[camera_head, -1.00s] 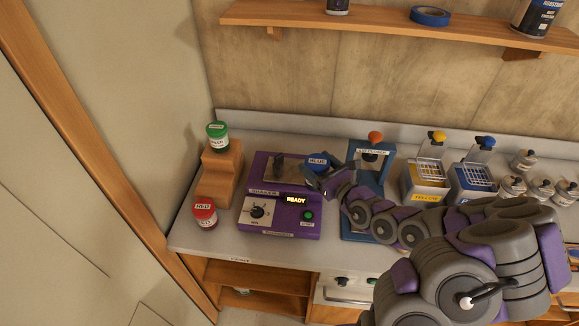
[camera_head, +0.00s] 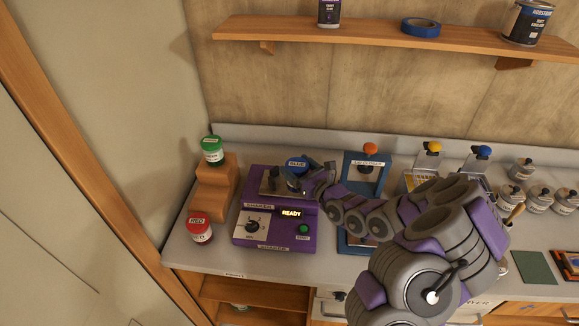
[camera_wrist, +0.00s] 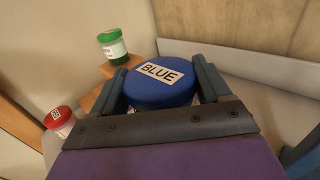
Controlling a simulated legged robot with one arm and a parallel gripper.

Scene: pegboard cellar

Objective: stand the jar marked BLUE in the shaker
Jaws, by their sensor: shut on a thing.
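The jar marked BLUE (camera_head: 297,163) has a blue lid with a white label. In the wrist view its lid (camera_wrist: 160,88) sits between the two fingers of my gripper (camera_wrist: 162,84), which is shut on it. My gripper also shows in the head view (camera_head: 296,180), over the back right part of the shaker. The shaker (camera_head: 262,228) is a purple machine with a dial, a lit READY display and a green button. A dark upright clamp part (camera_head: 272,180) stands on its top, left of the jar. The jar's base is hidden, so I cannot tell whether it touches the shaker.
A green-lidded jar (camera_head: 212,151) stands on a wooden step block (camera_head: 214,185) left of the shaker. A red-lidded jar (camera_head: 199,230) stands in front of the block. The blue lid-closer frame (camera_head: 386,174) stands right. A shelf (camera_head: 380,36) runs above.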

